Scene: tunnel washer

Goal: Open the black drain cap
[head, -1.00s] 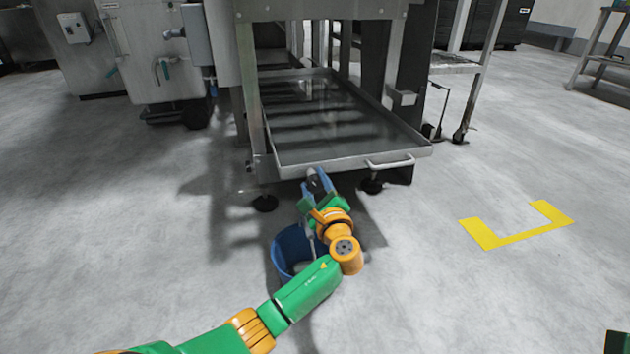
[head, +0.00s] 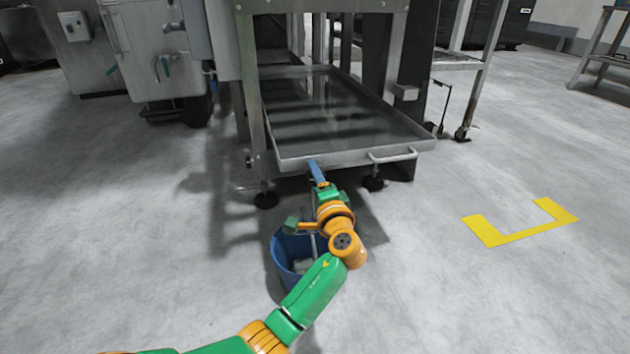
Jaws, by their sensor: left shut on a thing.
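My left gripper (head: 317,172) is at the front lip of the metal tray (head: 350,155), left of its handle. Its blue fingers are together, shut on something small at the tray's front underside. The black drain cap is not visible; the fingers and wrist cover that spot, and it fits what they hold. The blue bucket (head: 281,248) stands on the floor below, partly hidden by my left arm, with something pale inside. My right gripper is not in view.
The tray holds a dark, shiny layer, and a bar handle (head: 392,156) sits on its front right. Black machine feet (head: 266,200) stand below it. A yellow floor marking (head: 520,238) lies right. The open floor on both sides is clear.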

